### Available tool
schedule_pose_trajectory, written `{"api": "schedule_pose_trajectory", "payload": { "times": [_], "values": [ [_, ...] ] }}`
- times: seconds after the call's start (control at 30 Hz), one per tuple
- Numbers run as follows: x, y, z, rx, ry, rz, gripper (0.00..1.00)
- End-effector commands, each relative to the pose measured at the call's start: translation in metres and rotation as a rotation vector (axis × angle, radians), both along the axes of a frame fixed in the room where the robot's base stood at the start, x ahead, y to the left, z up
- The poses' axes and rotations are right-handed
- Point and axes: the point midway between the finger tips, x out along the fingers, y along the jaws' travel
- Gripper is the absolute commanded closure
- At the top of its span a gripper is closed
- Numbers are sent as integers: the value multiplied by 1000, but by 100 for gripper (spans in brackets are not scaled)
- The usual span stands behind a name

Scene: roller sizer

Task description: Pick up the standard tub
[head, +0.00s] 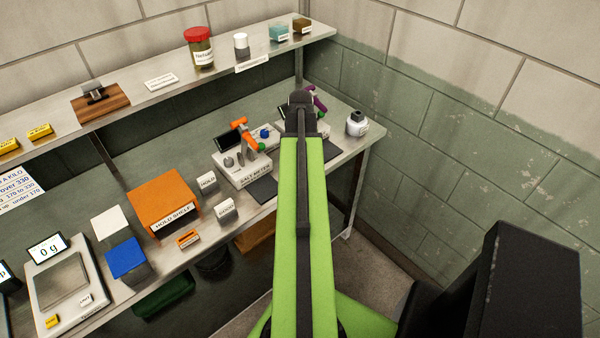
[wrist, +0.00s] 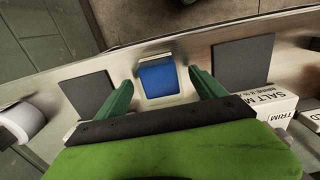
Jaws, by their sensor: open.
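In the wrist view, a pale square tub (wrist: 147,58) with a blue inside or top (wrist: 160,80) stands on the steel bench. No label on it is readable, so I cannot tell for sure that it is the standard tub. My gripper (wrist: 161,79) is open, with its two green fingers on either side of the tub. Gaps show between the fingers and its sides; the gripper appears empty. In the head view my arm covers this part of the bench, and the tub and fingers are hidden there.
Dark mats (wrist: 90,94) (wrist: 243,61) flank the tub. A salt meter (wrist: 268,101) stands to the right in the wrist view. A white jar (head: 357,122) is near the bench's right end. A shelf (head: 218,70) with jars runs above the bench's back.

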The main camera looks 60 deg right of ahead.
Motion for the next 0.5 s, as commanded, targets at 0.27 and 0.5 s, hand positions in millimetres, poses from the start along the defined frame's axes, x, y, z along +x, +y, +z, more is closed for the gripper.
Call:
{"api": "schedule_pose_trajectory", "payload": {
  "times": [0.27,0.5],
  "values": [
    [0,0,1,0,0,0,53],
    [0,0,1,0,0,0,84]
  ]
}}
